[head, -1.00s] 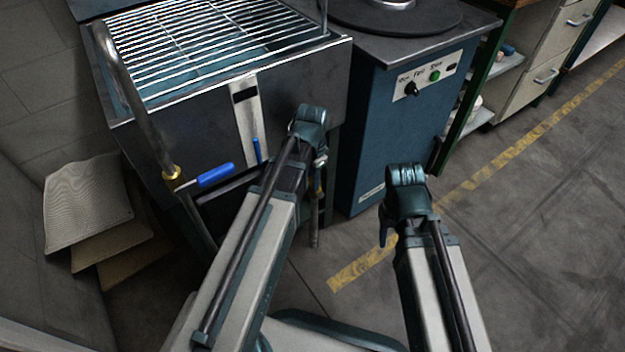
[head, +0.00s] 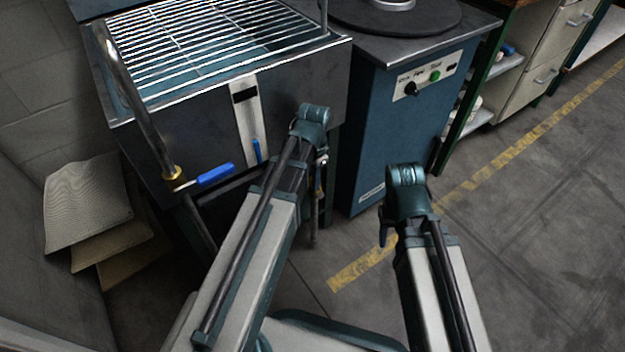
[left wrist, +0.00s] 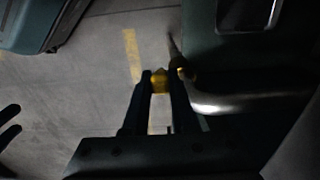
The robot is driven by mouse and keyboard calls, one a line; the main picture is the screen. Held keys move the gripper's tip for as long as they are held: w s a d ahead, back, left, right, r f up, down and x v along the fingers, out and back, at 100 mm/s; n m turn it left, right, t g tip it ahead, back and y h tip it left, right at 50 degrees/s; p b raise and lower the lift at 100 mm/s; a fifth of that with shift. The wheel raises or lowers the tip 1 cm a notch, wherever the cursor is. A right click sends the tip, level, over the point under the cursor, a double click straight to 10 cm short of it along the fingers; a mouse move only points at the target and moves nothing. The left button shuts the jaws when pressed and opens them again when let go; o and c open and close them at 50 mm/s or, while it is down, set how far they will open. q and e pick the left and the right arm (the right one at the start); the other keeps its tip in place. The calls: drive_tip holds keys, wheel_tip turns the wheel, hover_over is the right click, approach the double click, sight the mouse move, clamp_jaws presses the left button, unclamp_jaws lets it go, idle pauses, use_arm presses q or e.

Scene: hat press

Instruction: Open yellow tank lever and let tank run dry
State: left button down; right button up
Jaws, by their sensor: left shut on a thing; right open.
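The tank (head: 190,130) is a dark metal box with a wire rack on top, at the left of the head view. Bluish water (head: 165,80) shows under the rack. A pale gauge strip (head: 243,105) on its front has a short blue column (head: 256,150) low down. The yellow lever (left wrist: 158,83) is between the fingers of my left gripper (left wrist: 158,74), which is shut on it below the tank's right front corner. My own arm mostly hides this spot in the head view. My right gripper (left wrist: 8,125) shows only partly at the left edge of the left wrist view, fingers apart.
A blue-handled valve lever (head: 215,175) sits on the pipe at the tank's left front. A blue cabinet (head: 400,125) with a knob and green button stands right of the tank. Boards (head: 88,200) lean at left. The floor at right is clear.

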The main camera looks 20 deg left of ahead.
use_arm(q)
drive_tip(key=shift+w+d+r+g+y, duration=0.15)
drive_tip(key=shift+w+d+g+y, duration=0.2)
drive_tip(key=shift+w, duration=0.3)
drive_tip(key=shift+s, duration=0.2)
drive_tip(key=c, duration=0.7)
unclamp_jaws()
drive_tip(key=shift+s+a+f, duration=0.2)
drive_tip(key=shift+s+a, duration=0.15)
drive_tip(key=shift+s, duration=0.2)
drive_tip(key=shift+t+h, duration=0.45)
wheel_tip(320, 180, up, 14)
drive_tip(key=p, duration=1.3)
drive_tip(key=shift+p, duration=0.4)
drive_tip(key=shift+f, duration=0.1)
